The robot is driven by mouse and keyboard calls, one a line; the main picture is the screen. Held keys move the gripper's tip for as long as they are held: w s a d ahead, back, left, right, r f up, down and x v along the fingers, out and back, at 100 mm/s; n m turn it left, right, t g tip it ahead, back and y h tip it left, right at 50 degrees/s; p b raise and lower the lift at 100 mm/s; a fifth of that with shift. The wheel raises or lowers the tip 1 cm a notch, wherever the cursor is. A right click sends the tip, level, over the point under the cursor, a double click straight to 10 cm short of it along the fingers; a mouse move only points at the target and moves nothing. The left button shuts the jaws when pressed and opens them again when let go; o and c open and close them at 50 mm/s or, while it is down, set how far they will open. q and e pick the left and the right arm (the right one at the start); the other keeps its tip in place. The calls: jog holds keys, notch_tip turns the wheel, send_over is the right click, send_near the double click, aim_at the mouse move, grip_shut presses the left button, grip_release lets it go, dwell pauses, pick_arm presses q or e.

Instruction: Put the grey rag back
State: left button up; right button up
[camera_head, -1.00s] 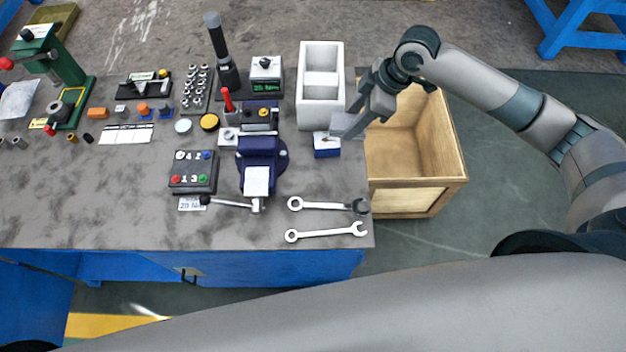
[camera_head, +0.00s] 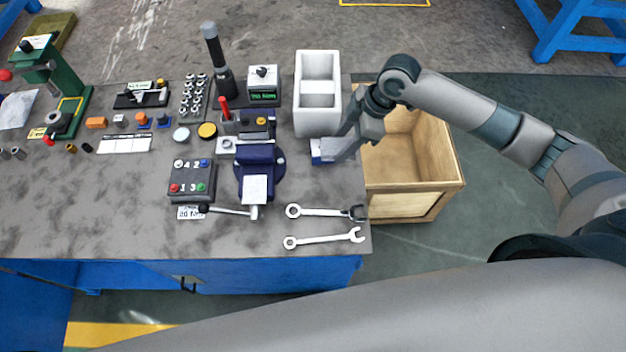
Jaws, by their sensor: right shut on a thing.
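My right gripper (camera_head: 338,148) is low over the bench's right edge, below the white bin, and its fingers point down and left. It is shut on what looks like the grey rag, a light grey piece at the fingertips that is hard to tell from the grey fingers. A small blue block (camera_head: 317,154) with a pale top stands right at the fingertips, partly covered by them; I cannot tell whether the rag touches it. My left gripper is not in view.
A white two-part bin (camera_head: 318,122) stands just behind the gripper. An open wooden crate (camera_head: 412,204) is right of the bench. A blue vise (camera_head: 259,155) stands to the left, and two wrenches (camera_head: 322,239) lie in front. Bare bench (camera_head: 110,215) lies at left front.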

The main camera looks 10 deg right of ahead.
jog(key=s+a+f+p, duration=0.1)
jog(key=a, duration=0.1)
jog(key=s+a+f+p, duration=0.1)
jog(key=a+f, duration=0.1)
jog(key=a, duration=0.1)
jog(key=s+a+f+p, duration=0.1)
jog(key=a+f, duration=0.1)
jog(key=a, duration=0.1)
jog(key=shift+s+a+f, duration=0.1)
jog(key=shift+s, duration=0.3)
jog(key=shift+f, duration=0.1)
jog(key=shift+f+p, duration=0.65)
jog(key=shift+f, duration=1.35)
jog(key=shift+f, duration=0.15)
jog(key=o, duration=1)
jog(key=shift+r, duration=0.2)
